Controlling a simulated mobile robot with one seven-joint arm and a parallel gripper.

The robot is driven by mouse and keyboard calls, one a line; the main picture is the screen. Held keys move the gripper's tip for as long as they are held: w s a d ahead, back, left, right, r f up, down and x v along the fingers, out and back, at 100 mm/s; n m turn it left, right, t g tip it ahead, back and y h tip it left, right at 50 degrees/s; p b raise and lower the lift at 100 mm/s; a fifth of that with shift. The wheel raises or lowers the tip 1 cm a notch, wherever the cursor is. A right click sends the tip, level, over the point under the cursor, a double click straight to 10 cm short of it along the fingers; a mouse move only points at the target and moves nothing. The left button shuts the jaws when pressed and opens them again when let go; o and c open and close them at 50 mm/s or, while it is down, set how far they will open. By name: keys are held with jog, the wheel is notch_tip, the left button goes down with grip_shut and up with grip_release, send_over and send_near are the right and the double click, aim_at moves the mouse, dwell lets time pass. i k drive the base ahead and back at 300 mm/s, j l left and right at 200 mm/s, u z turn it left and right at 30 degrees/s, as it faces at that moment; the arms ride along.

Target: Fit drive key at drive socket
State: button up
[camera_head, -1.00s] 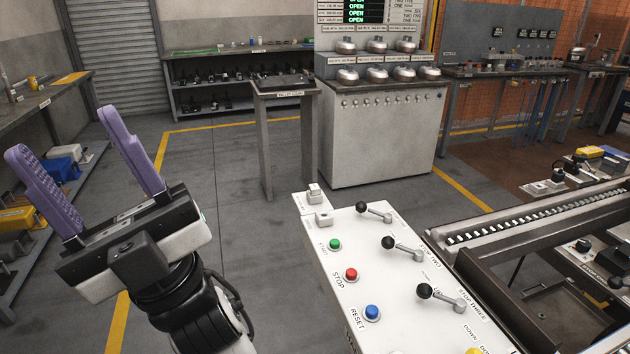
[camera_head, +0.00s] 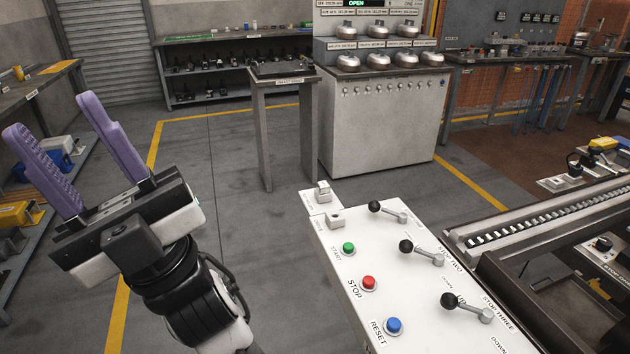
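My gripper (camera_head: 53,114), with two purple ribbed fingers, is at the left, raised and pointing up. Its fingers stand wide apart with nothing between them. A small light metal block (camera_head: 323,192) sits on a white plate at the far left corner of the white control console (camera_head: 345,318). A second small block (camera_head: 335,219) with a dark spot sits just nearer on the console. Their labels are too small to read surely, so I cannot tell which is the drive key or the drive socket. My gripper is left of both, well apart from them.
The console carries green (camera_head: 348,249), red (camera_head: 369,284) and blue (camera_head: 394,326) buttons and several black-knobbed levers (camera_head: 406,247). A roller conveyor (camera_head: 540,215) runs at the right. A narrow bench (camera_head: 283,80) and a grey cabinet (camera_head: 385,130) stand beyond. Open floor lies between.

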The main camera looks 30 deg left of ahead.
aim_at(323, 187)
jog(key=i+j, duration=0.25)
jog(key=j, duration=0.3)
jog(key=i+j, duration=0.2)
jog(key=j, duration=0.3)
jog(key=i+j, duration=0.25)
jog(key=j, duration=0.3)
jog(key=i+j, duration=0.25)
jog(key=j, duration=0.3)
jog(key=i+j, duration=0.2)
jog(key=j, duration=0.3)
jog(key=i+j, duration=0.25)
jog(key=j, duration=0.3)
jog(key=i+j, duration=0.25)
jog(key=j, duration=0.3)
jog(key=i+j, duration=0.25)
jog(key=j, duration=0.25)
jog(key=z, duration=1.55)
